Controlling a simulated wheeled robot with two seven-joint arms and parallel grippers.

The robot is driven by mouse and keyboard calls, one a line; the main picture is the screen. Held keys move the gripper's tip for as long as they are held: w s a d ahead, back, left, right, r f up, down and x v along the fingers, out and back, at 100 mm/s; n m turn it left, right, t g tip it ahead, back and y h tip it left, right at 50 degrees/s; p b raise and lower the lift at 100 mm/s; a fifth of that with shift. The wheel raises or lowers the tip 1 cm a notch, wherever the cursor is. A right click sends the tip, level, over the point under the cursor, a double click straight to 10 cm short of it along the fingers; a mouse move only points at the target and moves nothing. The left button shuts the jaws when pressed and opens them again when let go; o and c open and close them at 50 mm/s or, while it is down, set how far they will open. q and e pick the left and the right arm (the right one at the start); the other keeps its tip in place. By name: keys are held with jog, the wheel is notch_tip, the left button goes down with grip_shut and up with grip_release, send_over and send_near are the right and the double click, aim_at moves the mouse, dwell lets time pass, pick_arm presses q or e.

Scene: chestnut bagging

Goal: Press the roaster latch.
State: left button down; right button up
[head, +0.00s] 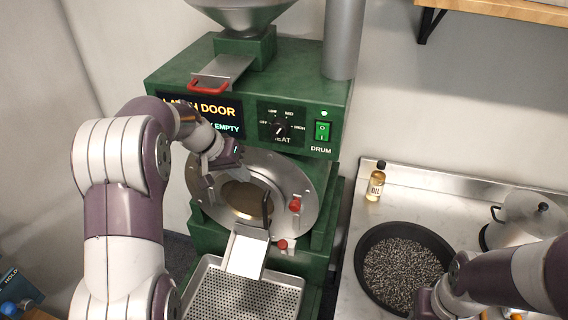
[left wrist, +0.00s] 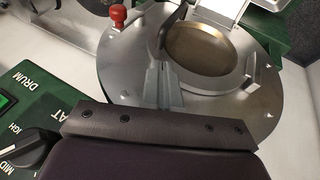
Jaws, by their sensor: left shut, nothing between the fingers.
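The green roaster (head: 170,78) has a round steel front plate (head: 309,185) with a round door and window. A red knob (head: 295,204) sits at the plate's right side, and shows at the upper left of the left wrist view (left wrist: 118,15); it looks like the latch. A black handle (head: 267,208) stands at the door's right edge. My left gripper (head: 235,163) is shut and empty at the upper part of the plate, up and left of the red knob. Its grey fingers (left wrist: 160,78) look apart from the knob. My right gripper is mostly hidden beside the pan.
A steel chute (head: 247,255) slopes to a perforated tray (head: 203,274) below. A dark pan (head: 372,238) of small dark pieces, an oil bottle (head: 376,182) and a lidded pot (head: 535,225) stand on the counter (head: 440,190). The display (head: 215,107) is partly covered by my left arm.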

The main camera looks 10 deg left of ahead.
pick_arm(q)
jog(key=s+d+r+m, duration=0.1)
jog(key=s+r+m, duration=0.1)
jog(key=s+r, duration=0.15)
pick_arm(e)
notch_tip(320, 180, down, 4)
jog(key=s+f+b, duration=0.1)
jog(key=s+b, duration=0.2)
jog(key=b, duration=0.2)
pick_arm(q)
jog(key=shift+h, duration=0.3)
jog(key=p+x, duration=0.1)
jog(key=x, duration=0.3)
jog(key=p+x, duration=0.1)
jog(key=x, duration=0.3)
jog(key=w+p+x, duration=0.1)
jog(key=x, duration=0.3)
jog(key=shift+s+a+r, duration=0.1)
jog(key=shift+a, duration=0.2)
jog(key=d+p, duration=0.1)
jog(key=d, duration=0.1)
jog(key=d+f, duration=0.1)
jog(key=shift+s+d+p, duration=0.2)
jog(key=shift+d+p, duration=0.15)
pick_arm(e)
jog(key=r, duration=0.5)
jog(key=shift+w+d+r, duration=0.1)
jog(key=shift+w+r, duration=0.05)
jog(key=shift+w, duration=0.2)
